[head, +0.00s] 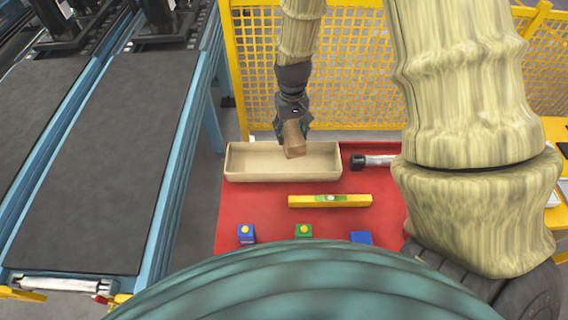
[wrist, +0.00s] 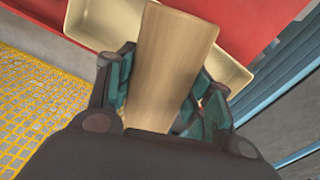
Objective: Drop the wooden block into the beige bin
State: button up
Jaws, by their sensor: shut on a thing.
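The wooden block (head: 294,139) is a brown rectangular piece held in my gripper (head: 292,124). In the head view it hangs tilted in front of or above the middle of the beige bin (head: 245,176). In the wrist view the block (wrist: 168,65) is gripped between the two teal-padded fingers (wrist: 160,100), with its far end over the bin (wrist: 100,20). The bin is a long shallow open box, and the part of it I see inside is empty. The block hides part of its interior. I cannot tell the exact height of the block above the bin.
The bin stands on a red surface (head: 270,213). A yellow level (head: 330,200), a black-and-silver cylindrical tool (head: 371,161) and small blue and green cubes (head: 303,231) lie there. A yellow mesh fence (head: 350,70) stands behind. A blue-framed conveyor (head: 100,150) is at left.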

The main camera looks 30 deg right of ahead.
jog(key=shift+f+b, duration=0.35)
jog(key=shift+f, duration=0.3)
jog(key=f, duration=0.1)
jog(key=w+f+b, duration=0.1)
jog(key=f+b, duration=0.1)
jog(key=shift+w+f, duration=0.25)
jog(key=shift+w, duration=0.1)
jog(key=shift+s+f, duration=0.1)
jog(key=shift+f, duration=0.05)
jog(key=shift+s+r, duration=0.25)
jog(key=shift+s, duration=0.2)
jog(key=o, duration=1)
jog(key=shift+w+f, duration=0.2)
jog(key=shift+w, duration=0.1)
jog(key=shift+o, duration=1.1)
jog(key=shift+s+r, duration=0.15)
jog(key=shift+s, duration=0.05)
jog(key=shift+w, duration=0.1)
